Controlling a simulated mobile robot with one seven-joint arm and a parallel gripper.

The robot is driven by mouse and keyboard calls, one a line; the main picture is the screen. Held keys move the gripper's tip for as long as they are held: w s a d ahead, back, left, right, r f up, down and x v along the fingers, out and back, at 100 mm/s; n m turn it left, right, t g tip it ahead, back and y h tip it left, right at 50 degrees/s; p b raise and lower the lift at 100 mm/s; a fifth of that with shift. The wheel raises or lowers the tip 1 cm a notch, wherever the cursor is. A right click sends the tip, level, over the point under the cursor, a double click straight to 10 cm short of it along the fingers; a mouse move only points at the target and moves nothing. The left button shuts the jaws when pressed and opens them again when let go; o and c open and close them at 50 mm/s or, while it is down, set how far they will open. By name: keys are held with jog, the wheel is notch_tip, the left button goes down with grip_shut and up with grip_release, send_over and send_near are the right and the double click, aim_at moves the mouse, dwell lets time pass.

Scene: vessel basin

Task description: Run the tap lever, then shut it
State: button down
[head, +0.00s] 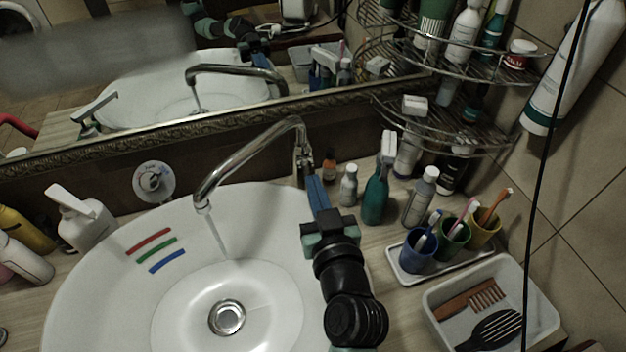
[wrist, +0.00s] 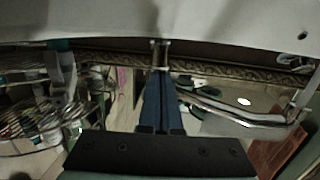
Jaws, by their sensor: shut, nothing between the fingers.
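The chrome tap (head: 245,160) arches over the white basin (head: 85,270); in the wrist view its spout (wrist: 240,113) runs to the right. A thin, pale stream of water (head: 218,236) falls from the spout into the basin. The tap's lever (head: 304,150) is at the tap's base by the mirror, partly hidden by my gripper. My gripper (head: 311,178) is shut and empty, with its blue fingertips at the lever. In the wrist view my fingers (wrist: 160,72) are together, their tips at a small metal part; whether they touch it is unclear.
A framed mirror (head: 150,125) stands behind the basin. Bottles, including a teal one (head: 376,195), crowd the right of my gripper. A wire corner shelf (head: 470,140) overhangs the right. Toothbrush cups (head: 418,250) and a white tray (head: 440,318) sit at right.

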jog(key=shift+f, duration=0.1)
dwell(0.3)
notch_tip(320, 180, up, 10)
jog(key=p, duration=0.1)
jog(key=s+d+g+p, duration=0.2)
jog(key=s+g+p, duration=0.2)
jog(key=s+p, duration=0.45)
jog(key=shift+h, duration=0.4)
jog(key=p+x, duration=0.3)
jog(key=x, duration=0.8)
jog(key=shift+p, duration=0.3)
jog(key=shift+s+d+f, duration=0.1)
jog(key=shift+s+f, duration=0.1)
jog(key=shift+f, duration=0.4)
jog(key=shift+s+f, duration=0.15)
jog(key=shift+f, duration=0.5)
jog(key=shift+s+f+p, duration=0.15)
jog(key=shift+f+p, duration=0.15)
jog(key=shift+f, duration=0.35)
jog(key=shift+f, duration=0.1)
